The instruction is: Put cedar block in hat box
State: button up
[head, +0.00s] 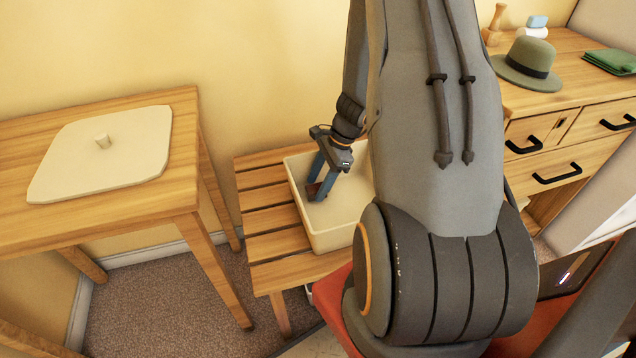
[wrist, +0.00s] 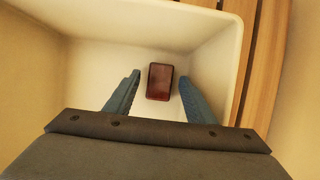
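The hat box (head: 340,237) is an open cream box on a slatted wooden bench. It also shows in the wrist view (wrist: 75,75), its walls around my fingers. The cedar block, a small dark red-brown block (wrist: 160,82), is inside the box near one wall and appears to be on its floor. It is partly hidden by a finger in the head view (head: 313,190). My gripper (head: 322,184) reaches down into the box. Its blue fingers (wrist: 160,90) are open on either side of the block, with a visible gap at each side.
The cream lid (head: 75,155) with a round knob lies on the wooden table at left. The bench's left slats (head: 265,222) are bare. A green hat (head: 530,62), a folded green cloth (head: 608,62) and small items stand on a drawer dresser at right.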

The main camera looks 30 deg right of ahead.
jog(key=p+v, duration=0.1)
jog(key=v, duration=1.1)
jog(key=s+a+r+n+g+h, duration=0.1)
jog(key=s+a+r+n+h, duration=0.3)
jog(key=s+a+r+n, duration=0.9)
jog(key=s+r+n, duration=0.1)
jog(key=n, duration=0.4)
jog(key=shift+r, duration=0.2)
jog(key=a+r+n+p, duration=0.2)
jog(key=a+r+p, duration=0.2)
jog(key=a+p, duration=0.2)
jog(key=shift+a+r+p, duration=0.15)
jog(key=shift+a+p, duration=0.1)
jog(key=shift+p, duration=0.25)
jog(key=shift+a+n, duration=0.4)
jog(key=shift+a, duration=0.05)
jog(key=shift+c, duration=0.2)
